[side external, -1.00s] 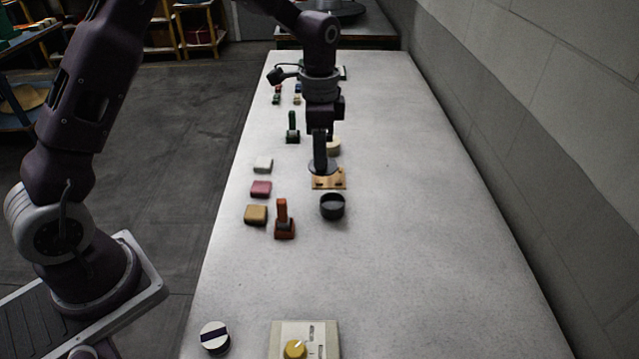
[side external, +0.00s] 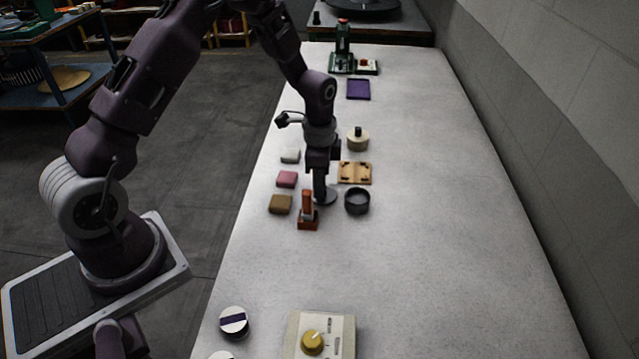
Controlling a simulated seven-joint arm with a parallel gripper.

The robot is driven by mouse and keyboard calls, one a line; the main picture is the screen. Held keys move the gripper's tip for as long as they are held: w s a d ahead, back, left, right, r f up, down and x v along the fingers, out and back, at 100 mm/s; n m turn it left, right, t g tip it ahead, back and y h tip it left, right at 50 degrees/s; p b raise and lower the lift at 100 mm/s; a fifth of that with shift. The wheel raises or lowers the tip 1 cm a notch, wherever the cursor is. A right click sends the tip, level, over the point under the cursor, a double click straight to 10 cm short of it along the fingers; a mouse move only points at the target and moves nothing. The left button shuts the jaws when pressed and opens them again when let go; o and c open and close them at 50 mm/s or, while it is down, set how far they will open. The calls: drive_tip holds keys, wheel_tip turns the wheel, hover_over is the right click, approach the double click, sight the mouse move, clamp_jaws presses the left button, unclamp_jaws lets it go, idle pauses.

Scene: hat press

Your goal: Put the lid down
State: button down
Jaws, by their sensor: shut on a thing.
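My gripper (side external: 320,190) is shut on a dark round lid (side external: 327,199) and holds it low over the table. The lid is between the orange-red upright tool (side external: 307,215) and the open dark round pot (side external: 357,201). The pot stands just to the right of the lid, uncovered. I cannot tell whether the lid touches the table. The gripper's fingers partly hide the lid.
A wooden board (side external: 354,172) lies behind the pot, with a cream pot (side external: 358,139) beyond it. Brown (side external: 280,204), pink (side external: 287,179) and pale (side external: 290,156) blocks line the left. A control box (side external: 320,335) is in front. The table's right side is clear.

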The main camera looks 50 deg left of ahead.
drive_tip(key=c, duration=1.4)
unclamp_jaws()
drive_tip(key=s+d+r+n+t, duration=0.1)
drive_tip(key=s+r, duration=0.1)
drive_tip(key=r, duration=0.8)
drive_tip(key=s+d+r+n, duration=0.1)
drive_tip(key=s+r, duration=0.1)
drive_tip(key=r, duration=0.7)
drive_tip(key=s+d+r+n+t, duration=0.1)
drive_tip(key=s+r+n, duration=0.1)
drive_tip(key=s, duration=0.5)
drive_tip(key=s+d+r+n+t, duration=0.2)
drive_tip(key=s+r, duration=0.1)
drive_tip(key=s, duration=0.4)
drive_tip(key=s+d+r+n+t, duration=0.1)
drive_tip(key=s+r+n, duration=0.2)
drive_tip(key=s, duration=0.4)
drive_tip(key=shift+s+d+r+t, duration=0.25)
drive_tip(key=shift+d+t, duration=0.05)
